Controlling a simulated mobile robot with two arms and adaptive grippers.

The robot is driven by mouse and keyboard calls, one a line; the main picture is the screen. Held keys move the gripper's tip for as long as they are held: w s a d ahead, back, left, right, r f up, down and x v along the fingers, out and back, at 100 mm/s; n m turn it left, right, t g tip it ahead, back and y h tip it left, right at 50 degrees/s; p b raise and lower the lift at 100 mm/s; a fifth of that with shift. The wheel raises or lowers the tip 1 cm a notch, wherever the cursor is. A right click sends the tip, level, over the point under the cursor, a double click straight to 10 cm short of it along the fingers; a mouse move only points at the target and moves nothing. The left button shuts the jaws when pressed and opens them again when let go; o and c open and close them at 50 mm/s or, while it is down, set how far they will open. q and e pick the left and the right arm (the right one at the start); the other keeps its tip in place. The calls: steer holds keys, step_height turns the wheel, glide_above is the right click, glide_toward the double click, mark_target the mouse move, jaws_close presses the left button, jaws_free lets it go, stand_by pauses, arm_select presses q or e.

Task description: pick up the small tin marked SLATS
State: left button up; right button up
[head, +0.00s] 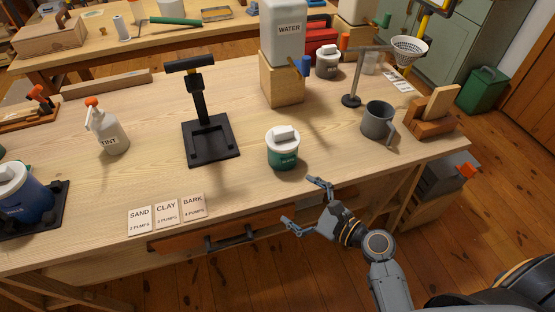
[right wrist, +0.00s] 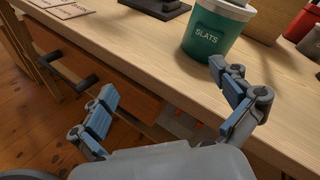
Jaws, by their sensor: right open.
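The small tin marked SLATS (head: 282,152) is green with a white lid and stands upright near the front edge of the wooden bench. My right gripper (head: 304,203) is open and empty, just off the bench's front edge and below the tin in the picture. In the right wrist view its two fingers (right wrist: 168,112) are spread wide, and neither touches the tin. My left gripper is not in either view.
A black stand (head: 211,140) is left of the tin. A grey mug (head: 376,122) and a WATER container (head: 284,35) on a wooden block (head: 281,85) are to the right and behind. Cards (head: 166,213) lie at the front edge. The bench around the tin is clear.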

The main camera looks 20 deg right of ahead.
mark_target(291, 157)
steer(key=w+d+r+m+t, duration=0.1)
steer(key=m, duration=0.1)
steer(key=w+d+r+m+t+h, duration=0.1)
steer(key=d+m, duration=0.1)
steer(key=m, duration=0.1)
steer(key=d+r+m+t, duration=0.1)
steer(key=m, duration=0.1)
steer(key=shift+w+d+r+m+h, duration=0.25)
steer(key=shift+w+m+h, duration=0.15)
steer(key=x, duration=0.8)
steer(key=shift+w+p, duration=0.1)
steer(key=shift+p, duration=0.2)
steer(key=x, duration=0.5)
steer(key=shift+w+d+f, duration=0.15)
steer(key=shift+w+f, duration=0.05)
steer(key=shift+f, duration=0.05)
steer(key=shift+r, duration=0.1)
steer(key=c, duration=1.4)
